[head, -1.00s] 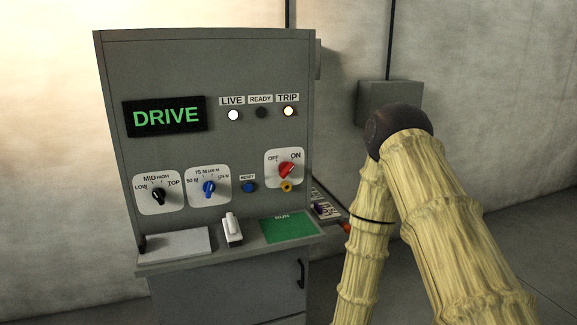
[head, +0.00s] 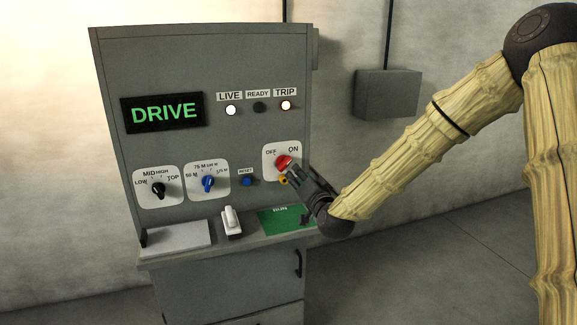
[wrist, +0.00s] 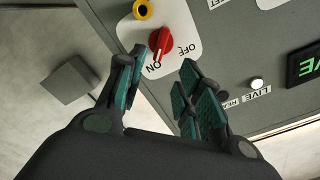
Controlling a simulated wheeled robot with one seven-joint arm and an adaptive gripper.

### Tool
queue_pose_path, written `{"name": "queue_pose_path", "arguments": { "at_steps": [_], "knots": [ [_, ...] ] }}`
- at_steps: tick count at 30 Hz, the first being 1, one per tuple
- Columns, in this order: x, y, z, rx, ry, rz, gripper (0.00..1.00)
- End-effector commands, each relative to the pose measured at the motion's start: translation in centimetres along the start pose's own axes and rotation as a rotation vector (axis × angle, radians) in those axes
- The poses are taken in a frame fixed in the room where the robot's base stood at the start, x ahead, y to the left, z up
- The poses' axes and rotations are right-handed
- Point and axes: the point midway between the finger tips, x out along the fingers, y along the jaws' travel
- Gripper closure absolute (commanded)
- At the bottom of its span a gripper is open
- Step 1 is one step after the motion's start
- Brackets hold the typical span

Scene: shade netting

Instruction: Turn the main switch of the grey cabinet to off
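The grey cabinet (head: 215,60) stands at the left in the head view. Its main switch (head: 283,162) is a red rotary knob on a white plate marked OFF and ON. In the wrist view the red knob (wrist: 160,40) has its pointer line toward ON. My gripper (head: 295,173) is at the switch from the lower right and partly covers the plate in the head view. In the wrist view my gripper (wrist: 161,60) is open, with the knob just beyond the gap between its fingertips. I cannot tell whether a finger touches it.
A yellow ring (wrist: 143,9) sits beside the knob. A blue reset button (head: 247,181), a blue selector (head: 208,183) and a black selector (head: 159,189) are to the left. A shelf with a white lever (head: 231,221) juts out below. A grey wall box (head: 388,94) hangs at the right.

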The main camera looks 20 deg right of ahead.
Motion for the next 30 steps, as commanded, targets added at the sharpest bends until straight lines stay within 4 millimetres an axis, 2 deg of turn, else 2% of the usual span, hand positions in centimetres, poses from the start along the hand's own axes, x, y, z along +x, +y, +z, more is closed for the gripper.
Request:
{"name": "queue_pose_path", "arguments": {
  "at_steps": [12, 18, 24, 30],
  "knots": [
    [6.2, -0.1, 0.0, -0.002, -0.002, 0.002, 0.64],
    [8.6, -0.1, 0.0, -0.003, -0.003, 0.001, 0.64],
    [9.7, 0.0, 0.1, -0.002, -0.002, 0.001, 0.64],
    [9.9, 0.1, 0.2, -0.001, -0.003, 0.001, 0.64]
  ]
}}
